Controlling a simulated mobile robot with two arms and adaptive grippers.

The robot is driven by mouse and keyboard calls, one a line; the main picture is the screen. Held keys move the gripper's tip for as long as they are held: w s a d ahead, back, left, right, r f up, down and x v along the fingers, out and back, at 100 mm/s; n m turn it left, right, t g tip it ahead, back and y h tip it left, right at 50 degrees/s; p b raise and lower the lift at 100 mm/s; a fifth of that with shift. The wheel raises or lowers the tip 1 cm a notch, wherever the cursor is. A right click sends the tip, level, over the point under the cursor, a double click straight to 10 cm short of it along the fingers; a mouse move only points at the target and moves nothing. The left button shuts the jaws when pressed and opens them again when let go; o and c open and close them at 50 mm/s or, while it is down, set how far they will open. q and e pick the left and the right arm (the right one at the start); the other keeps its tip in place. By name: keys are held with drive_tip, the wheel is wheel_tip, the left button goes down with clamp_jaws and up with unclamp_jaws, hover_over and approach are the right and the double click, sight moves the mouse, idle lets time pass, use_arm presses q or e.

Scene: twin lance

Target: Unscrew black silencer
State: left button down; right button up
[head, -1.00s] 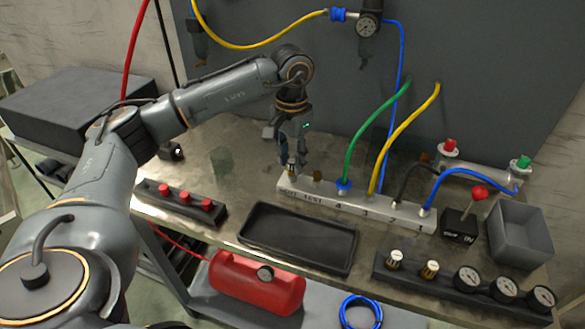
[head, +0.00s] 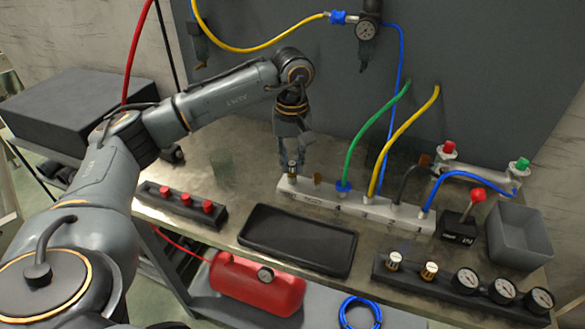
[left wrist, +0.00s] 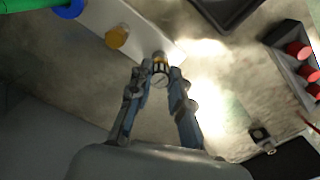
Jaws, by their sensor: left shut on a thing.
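The black silencer (head: 292,167) stands upright at the left end of the white valve manifold (head: 400,217). My left gripper (head: 292,161) points down over it with its fingers around its top. My right gripper is in neither view.
A brass silencer (head: 318,180) is just right of it, beside green (head: 375,130) and yellow (head: 408,135) hoses. An empty black tray (head: 298,238) lies in front. A block with red knobs (head: 186,199) is left; a grey bin (head: 519,238) is right.

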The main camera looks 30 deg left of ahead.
use_arm(q)
drive_tip(key=n, duration=0.8)
drive_tip(key=shift+r+n+p, duration=0.1)
drive_tip(key=shift+n+p, duration=0.2)
drive_tip(key=shift+p, duration=0.1)
drive_tip(key=n, duration=0.4)
drive_tip(key=n+p, duration=0.1)
drive_tip(key=n, duration=0.2)
drive_tip(key=shift+w+n, duration=0.1)
drive_tip(key=shift+n, duration=0.2)
drive_tip(key=c, duration=1.4)
unclamp_jaws()
